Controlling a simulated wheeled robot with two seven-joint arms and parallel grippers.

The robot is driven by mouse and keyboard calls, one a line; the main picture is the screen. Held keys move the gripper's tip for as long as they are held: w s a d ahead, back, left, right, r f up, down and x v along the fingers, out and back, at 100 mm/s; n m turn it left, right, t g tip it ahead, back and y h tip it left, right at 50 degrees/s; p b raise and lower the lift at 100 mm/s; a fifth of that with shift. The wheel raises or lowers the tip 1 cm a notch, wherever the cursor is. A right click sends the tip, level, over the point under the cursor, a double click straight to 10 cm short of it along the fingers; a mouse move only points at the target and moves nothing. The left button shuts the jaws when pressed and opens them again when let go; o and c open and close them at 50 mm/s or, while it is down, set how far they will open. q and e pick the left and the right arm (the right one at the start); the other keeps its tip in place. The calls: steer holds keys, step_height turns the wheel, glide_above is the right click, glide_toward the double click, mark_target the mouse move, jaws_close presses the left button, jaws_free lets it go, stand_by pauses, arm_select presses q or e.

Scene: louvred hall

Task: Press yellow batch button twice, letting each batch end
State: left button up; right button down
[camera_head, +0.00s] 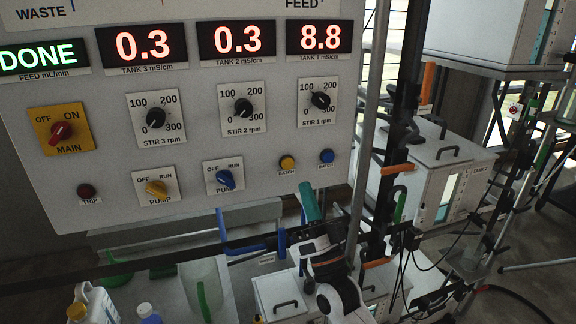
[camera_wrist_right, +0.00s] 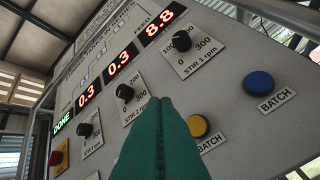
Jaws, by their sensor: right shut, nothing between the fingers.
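The yellow batch button (camera_head: 287,163) is on the lower right of the grey control panel (camera_head: 250,185). In the right wrist view the yellow button (camera_wrist_right: 198,125) is just right of my fingers. My right gripper (camera_head: 306,187), with teal fingers, is shut and empty, just below the yellow button in the head view. Its fingertips (camera_wrist_right: 160,101) point up towards the panel; I see no contact with the button. The feed display (camera_head: 42,57) reads DONE in green. My left gripper is not in view.
A blue batch button (camera_head: 326,156) sits right of the yellow one. Stir knobs (camera_head: 321,100) and pump switches (camera_head: 225,178) are nearby. The red displays read 0.3, 0.3 and 8.8. A grey pole (camera_head: 367,130) rises right of the panel. Bottles and white tanks stand below and right.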

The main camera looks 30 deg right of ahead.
mark_target(288, 159)
steer(key=w, duration=0.2)
steer(key=w+d+b, duration=0.1)
steer(key=w, duration=0.4)
steer(key=shift+w+d+b, duration=0.1)
steer(key=shift+d+b, duration=0.25)
steer(key=shift+d, duration=0.05)
steer(key=shift+w, duration=0.1)
stand_by(1.6)
steer(key=shift+w+d, duration=0.1)
steer(key=shift+w, duration=0.2)
steer(key=shift+w+b, duration=0.3)
steer(key=shift+w, duration=0.05)
stand_by(0.6)
steer(key=shift+s, duration=0.15)
steer(key=shift+s+p, duration=0.3)
steer(key=shift+s, duration=0.35)
